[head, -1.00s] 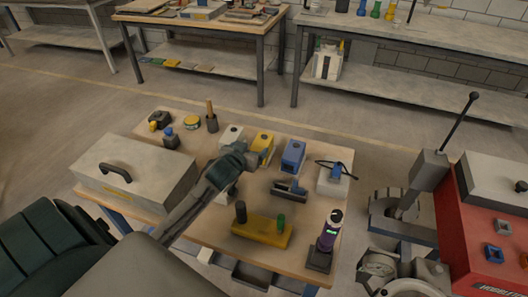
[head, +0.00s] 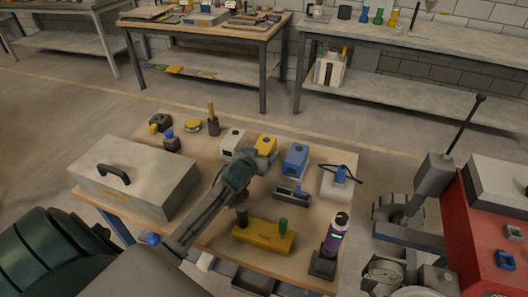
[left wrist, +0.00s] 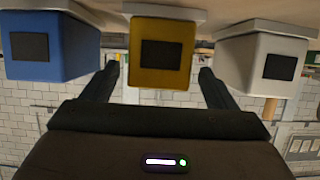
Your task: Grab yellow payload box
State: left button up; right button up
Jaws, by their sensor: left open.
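The yellow payload box (head: 266,145) stands on the wooden table between a white box (head: 232,139) and a blue box (head: 295,158). My left gripper (head: 250,164) is at its near side and covers its lower part in the head view. In the left wrist view, which looks upside down, the yellow box (left wrist: 160,52) shows its dark square panel between the two fingers of my open left gripper (left wrist: 157,84). Whether the fingers reach alongside the box is hard to tell. The blue box (left wrist: 48,45) and white box (left wrist: 266,57) flank it. My right gripper is out of view.
A grey case (head: 134,177) is at the table's left. A yellow block (head: 263,236) with pegs and a purple-labelled canister (head: 333,238) stand near the front. A dark clamp-like tool (head: 290,193) lies before the blue box. A red machine (head: 480,215) is at right.

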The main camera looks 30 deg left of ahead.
aim_at(266, 144)
pick_arm(q)
jog(key=x, duration=0.3)
jog(key=shift+w+d+f+p, duration=0.1)
jog(key=shift+w+f+p, duration=0.1)
jog(key=shift+p, duration=0.2)
jog(key=shift+w+f, duration=0.15)
jog(key=shift+w, duration=0.15)
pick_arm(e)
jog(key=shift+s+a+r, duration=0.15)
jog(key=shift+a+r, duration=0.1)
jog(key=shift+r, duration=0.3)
pick_arm(q)
jog(key=shift+s, duration=0.1)
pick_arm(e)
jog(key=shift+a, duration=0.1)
pick_arm(q)
jog(key=shift+c, duration=1.3)
jog(key=c, duration=1.1)
